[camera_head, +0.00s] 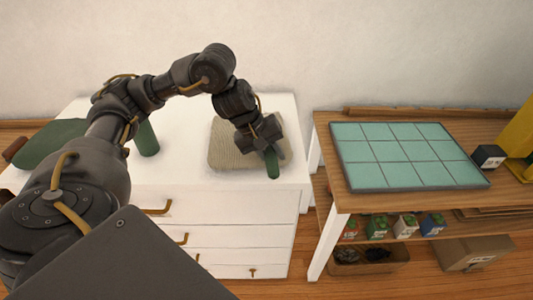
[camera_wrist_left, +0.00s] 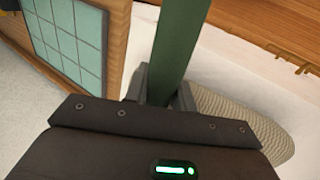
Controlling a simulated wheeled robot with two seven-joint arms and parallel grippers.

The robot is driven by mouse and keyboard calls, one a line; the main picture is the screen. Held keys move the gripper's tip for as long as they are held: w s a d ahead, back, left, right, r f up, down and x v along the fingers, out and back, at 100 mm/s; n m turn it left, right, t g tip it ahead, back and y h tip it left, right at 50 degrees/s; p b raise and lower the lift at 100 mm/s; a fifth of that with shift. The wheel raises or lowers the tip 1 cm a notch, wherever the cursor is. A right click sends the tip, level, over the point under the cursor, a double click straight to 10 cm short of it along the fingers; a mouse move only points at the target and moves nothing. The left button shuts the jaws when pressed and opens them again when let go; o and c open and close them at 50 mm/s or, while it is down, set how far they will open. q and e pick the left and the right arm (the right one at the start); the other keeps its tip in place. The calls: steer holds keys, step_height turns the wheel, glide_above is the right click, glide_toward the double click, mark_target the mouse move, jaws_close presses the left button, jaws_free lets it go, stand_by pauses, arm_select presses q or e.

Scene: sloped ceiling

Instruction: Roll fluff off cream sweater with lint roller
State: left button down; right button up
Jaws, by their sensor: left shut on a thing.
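The cream sweater (camera_head: 222,150) lies folded on the white dresser's top, near its right end. Its ribbed knit also shows in the left wrist view (camera_wrist_left: 245,122). My left gripper (camera_head: 264,143) is over the sweater's right part, shut on a green bar-like thing (camera_head: 272,164), likely the lint roller. In the left wrist view the green thing (camera_wrist_left: 173,45) stands out from between the fingers. I cannot tell whether it touches the sweater. The roller's sticky part and any fluff cannot be made out. My right gripper is not in view.
A green cylinder (camera_head: 147,138) stands on the white dresser (camera_head: 200,180). A flat green thing (camera_head: 45,143) with a brown end lies at left. To the right, a wooden table (camera_head: 335,130) bears a teal tiled panel (camera_head: 405,155) and a dark box (camera_head: 488,156). A gap separates the furniture.

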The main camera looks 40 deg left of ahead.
arm_select(q)
steer(key=shift+w+d, duration=0.6)
steer(key=shift+w+d+f, duration=0.1)
steer(key=shift+w+d, duration=0.8)
steer(key=shift+d, duration=0.3)
steer(key=shift+w+d, duration=0.1)
steer(key=shift+w, duration=0.05)
steer(key=shift+w+d+b, duration=0.4)
steer(key=shift+w+d, duration=0.65)
steer(key=shift+d, duration=0.05)
steer(key=shift+s+a+f+b, duration=0.1)
steer(key=shift+s+a+b, duration=0.4)
steer(key=shift+s+a, duration=0.75)
steer(key=shift+a, duration=0.1)
